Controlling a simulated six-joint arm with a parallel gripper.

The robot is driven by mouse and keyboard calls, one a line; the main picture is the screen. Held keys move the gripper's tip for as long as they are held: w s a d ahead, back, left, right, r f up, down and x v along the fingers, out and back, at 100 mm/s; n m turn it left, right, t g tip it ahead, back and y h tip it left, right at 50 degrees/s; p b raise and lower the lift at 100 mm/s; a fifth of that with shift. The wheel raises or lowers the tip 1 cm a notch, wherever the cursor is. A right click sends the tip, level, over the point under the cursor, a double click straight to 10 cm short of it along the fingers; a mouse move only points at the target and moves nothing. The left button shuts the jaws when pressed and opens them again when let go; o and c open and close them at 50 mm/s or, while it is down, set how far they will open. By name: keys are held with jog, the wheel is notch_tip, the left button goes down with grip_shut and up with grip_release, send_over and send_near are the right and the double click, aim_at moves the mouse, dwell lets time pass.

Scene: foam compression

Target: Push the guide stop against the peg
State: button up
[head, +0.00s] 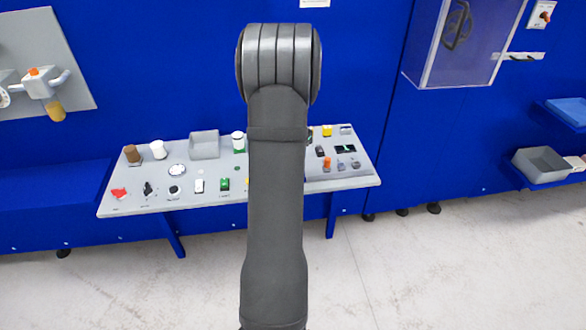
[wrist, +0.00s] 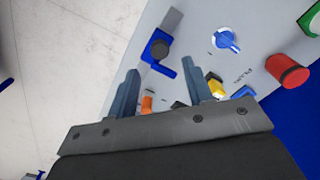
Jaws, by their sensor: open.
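In the wrist view a dark round peg-like piece (wrist: 158,49) stands on the light grey panel, beside a blue angled bracket (wrist: 163,69). A grey bar (wrist: 173,19) lies just beyond them. I cannot tell for certain which of these is the guide stop. My gripper (wrist: 160,74) is open, its two grey fingers apart, with the bracket and dark piece showing beyond the gap. I see nothing held, and cannot tell whether a finger touches the bracket. In the head view my arm hides the gripper and the middle of the panel.
The sloping panel (head: 150,205) carries several fittings. In the wrist view a blue dial (wrist: 227,41), a red cylinder (wrist: 288,72) and a yellow piece (wrist: 215,88) lie to the right, and an orange piece (wrist: 147,103) shows between the fingers. Pale floor (wrist: 60,60) lies left.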

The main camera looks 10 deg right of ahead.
notch_tip(320, 180, down, 6)
dwell(0.4)
